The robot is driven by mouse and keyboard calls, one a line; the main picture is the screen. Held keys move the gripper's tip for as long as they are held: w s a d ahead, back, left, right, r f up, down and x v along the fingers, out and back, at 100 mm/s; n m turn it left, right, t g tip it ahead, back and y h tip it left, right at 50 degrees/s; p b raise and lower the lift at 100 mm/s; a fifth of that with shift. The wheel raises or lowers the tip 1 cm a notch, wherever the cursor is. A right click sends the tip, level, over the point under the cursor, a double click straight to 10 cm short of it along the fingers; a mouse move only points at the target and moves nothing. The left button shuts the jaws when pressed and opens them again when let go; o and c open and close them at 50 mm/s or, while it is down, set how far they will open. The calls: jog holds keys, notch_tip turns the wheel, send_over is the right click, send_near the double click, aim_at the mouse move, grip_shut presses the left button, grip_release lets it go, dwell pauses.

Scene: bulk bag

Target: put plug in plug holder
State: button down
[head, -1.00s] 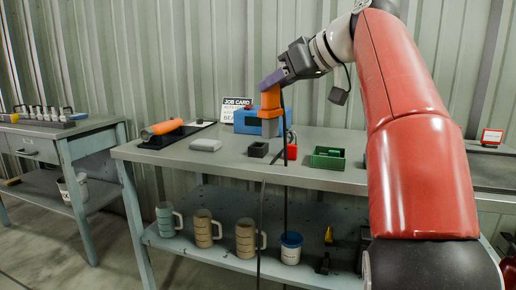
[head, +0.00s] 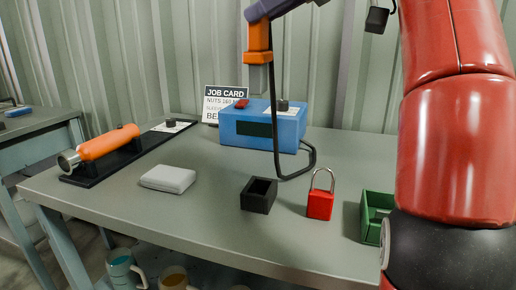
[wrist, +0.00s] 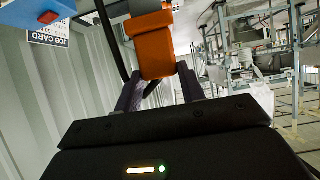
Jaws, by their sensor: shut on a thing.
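The plug has an orange body (head: 258,40) with a grey block-shaped end (head: 258,76) pointing down. My gripper (head: 270,10) is shut on its orange top, partly cut off by the upper edge of the head view. In the wrist view my gripper (wrist: 160,88) has its two fingers around the orange plug (wrist: 153,45). A black cable (head: 275,130) hangs from the plug to the table. A small black open-topped box (head: 259,195), apparently the plug holder, stands on the table, looks empty, and lies below the plug in the picture. The plug is clear of it.
A blue box (head: 240,128) stands at the back of the grey table (head: 215,225). A red padlock (head: 320,204) and green bin (head: 370,222) stand right of the black box. A grey case (head: 168,179) and an orange-handled tool (head: 108,143) on a black tray are left.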

notch_tip(320, 180, down, 20)
jog(key=b, duration=0.6)
jog(key=shift+w, duration=0.15)
jog(key=shift+f+b, duration=0.1)
jog(key=shift+b, duration=0.25)
jog(key=c, duration=0.9)
grip_release()
jog(key=shift+o, duration=0.2)
